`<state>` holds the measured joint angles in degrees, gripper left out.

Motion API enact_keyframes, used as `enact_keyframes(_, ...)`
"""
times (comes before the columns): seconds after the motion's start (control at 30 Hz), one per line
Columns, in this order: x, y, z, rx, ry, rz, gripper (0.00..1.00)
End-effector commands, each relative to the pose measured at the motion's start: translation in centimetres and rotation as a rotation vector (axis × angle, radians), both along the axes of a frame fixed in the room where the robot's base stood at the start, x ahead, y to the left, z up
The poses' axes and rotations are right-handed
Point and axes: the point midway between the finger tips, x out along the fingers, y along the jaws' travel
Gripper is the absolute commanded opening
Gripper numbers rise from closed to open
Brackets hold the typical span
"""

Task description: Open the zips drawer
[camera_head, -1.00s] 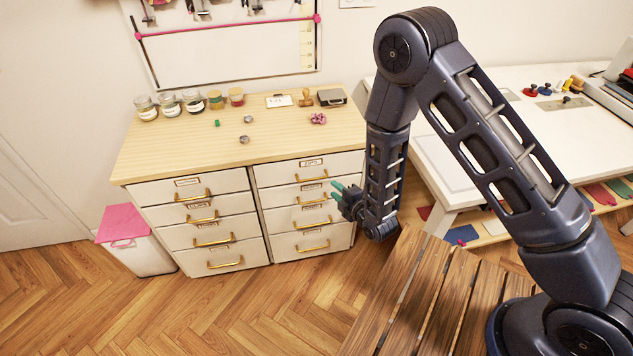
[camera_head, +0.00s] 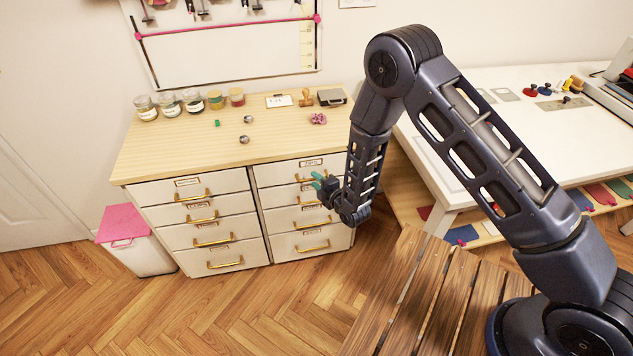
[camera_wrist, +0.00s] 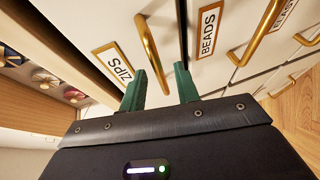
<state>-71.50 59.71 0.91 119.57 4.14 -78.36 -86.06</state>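The zips drawer (camera_head: 283,174) is the top drawer of the cabinet's right column, and it is shut. Its white front bears a "ZIPS" label (camera_wrist: 118,65), readable in the wrist view. Its brass bar handle (camera_wrist: 151,48) appears in the wrist view with its near end in the gap between the fingers; I cannot tell how deep it lies there. My gripper (camera_head: 317,181) has green fingers, stands open in front of this drawer and hides part of the handle in the head view. The finger gap (camera_wrist: 160,75) shows no grasp on the bar.
Below is the beads drawer with its label (camera_wrist: 208,32) and handle (camera_wrist: 260,32). Jars (camera_head: 193,101), a stamp (camera_head: 306,97) and small items stand on the wooden cabinet top (camera_head: 170,140). A white table (camera_head: 450,110) is at right, a pink-lidded bin (camera_head: 125,224) at left.

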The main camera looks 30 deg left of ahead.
Motion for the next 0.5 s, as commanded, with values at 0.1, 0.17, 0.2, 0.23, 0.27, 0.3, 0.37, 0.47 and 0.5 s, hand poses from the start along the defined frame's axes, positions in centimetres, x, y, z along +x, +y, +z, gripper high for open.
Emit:
enact_keyframes(0.1,0.16,0.41,-0.03,0.001,0.000,0.000,0.32)
enact_keyframes(0.17,0.18,0.47,-0.05,0.001,0.000,0.000,0.32)
enact_keyframes(0.2,0.20,0.47,-0.05,0.001,0.000,0.000,0.32)
enact_keyframes(0.23,0.19,0.46,-0.06,0.001,0.000,0.000,0.32)
enact_keyframes(0.27,0.18,0.46,-0.06,0.001,0.000,0.000,0.32)
enact_keyframes(0.3,0.19,0.45,-0.05,0.001,0.000,0.000,0.32)
enact_keyframes(0.37,0.18,0.44,-0.05,0.001,0.000,0.000,0.32)
enact_keyframes(0.47,0.18,0.44,-0.05,0.001,0.000,0.000,0.12)
enact_keyframes(0.5,0.18,0.44,-0.05,0.001,0.000,0.000,0.04)
